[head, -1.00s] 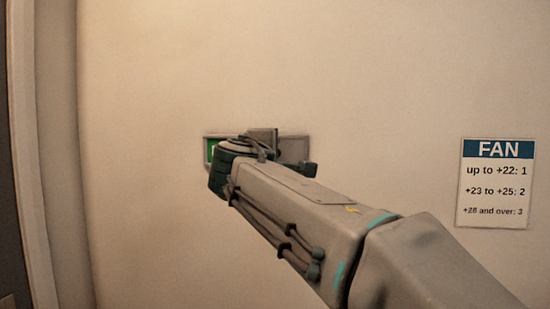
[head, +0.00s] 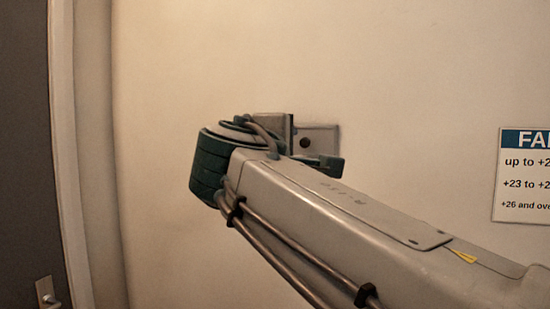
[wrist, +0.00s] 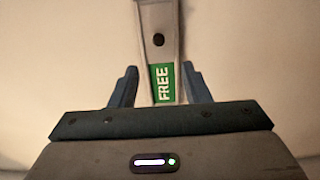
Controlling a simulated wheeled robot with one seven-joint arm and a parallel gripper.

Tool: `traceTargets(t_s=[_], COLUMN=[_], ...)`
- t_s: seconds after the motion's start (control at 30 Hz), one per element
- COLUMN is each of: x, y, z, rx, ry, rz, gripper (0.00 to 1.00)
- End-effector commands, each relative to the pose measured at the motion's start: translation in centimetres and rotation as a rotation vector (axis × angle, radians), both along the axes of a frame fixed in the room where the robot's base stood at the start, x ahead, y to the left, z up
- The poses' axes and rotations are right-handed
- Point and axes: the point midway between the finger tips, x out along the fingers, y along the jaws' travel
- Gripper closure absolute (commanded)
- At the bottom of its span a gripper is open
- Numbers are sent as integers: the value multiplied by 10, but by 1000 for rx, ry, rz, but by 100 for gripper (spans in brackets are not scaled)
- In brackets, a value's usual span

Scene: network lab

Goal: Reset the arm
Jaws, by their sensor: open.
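My gripper (wrist: 159,72) is open, its two dark fingers spread apart with nothing visibly held. In the wrist view, a narrow grey plate (wrist: 158,18) on the wall lies beyond the fingers. It has a dark round spot and a green panel (wrist: 162,84) reading "FREE" in white, which shows in the gap between the fingers. I cannot tell whether a finger touches it. In the head view, my arm covers much of the plate (head: 321,138); its right part with the dark spot shows, and the green panel is hidden.
A fan notice (head: 522,175) hangs on the wall at right, cut off by the picture's edge. A dark door (head: 25,150) with a metal handle (head: 46,294) and a pale frame stands at left. The wall (head: 400,60) above my arm is bare.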

Motion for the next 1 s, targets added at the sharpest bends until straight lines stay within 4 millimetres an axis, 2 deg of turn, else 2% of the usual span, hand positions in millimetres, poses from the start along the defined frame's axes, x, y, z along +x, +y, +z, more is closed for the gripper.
traceTargets(t_s=[0.07,0.17,0.27,0.3,0.37,0.5,0.6,0.7,0.83,1.0], x=[2,4,0,-5,-15,-50,-83,-116,-148,-168], y=[-6,-22,-45,-55,-69,-93,-101,-103,-98,-90], z=[-12,-47,-103,-129,-167,-248,-299,-340,-376,-396], rx=[24,104,246,314,423,696,904,1102,1304,1436], ry=[30,114,238,291,367,515,599,655,695,710], rz=[-9,-34,-86,-115,-164,-299,-414,-530,-653,-735], gripper=[57,57,57,57,57,57,57,57,57,57])
